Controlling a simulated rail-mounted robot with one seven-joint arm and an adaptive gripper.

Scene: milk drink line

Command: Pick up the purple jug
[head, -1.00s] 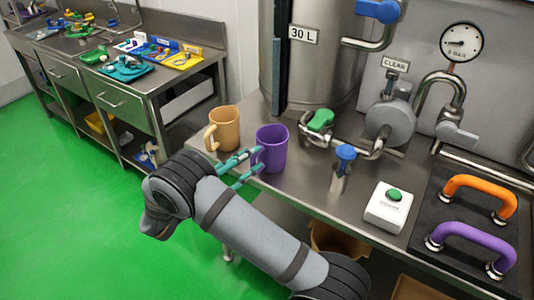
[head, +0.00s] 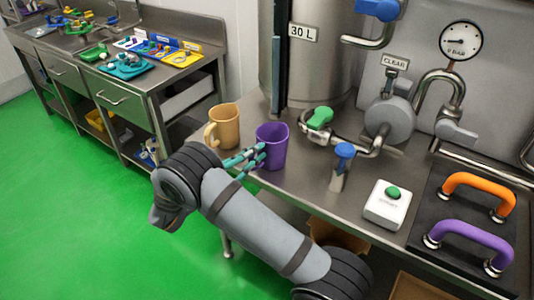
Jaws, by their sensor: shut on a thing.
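The purple jug (head: 272,147) stands upright on the steel counter, near its front edge. My gripper (head: 257,154) reaches in from the left, with its teal fingers at the jug's left side, where the handle is. The fingers are shut on the jug there; the handle itself is mostly hidden by them. I cannot tell any gap between the jug's base and the counter. A tan jug (head: 226,127) stands just left of the purple jug, its handle facing left, close behind my gripper.
A green-handled valve (head: 319,118) and a blue-topped tap (head: 343,160) are right of the jug. A white box with a green button (head: 388,204) and orange (head: 480,192) and purple handles (head: 470,240) lie further right. A steel tank (head: 320,60) stands behind.

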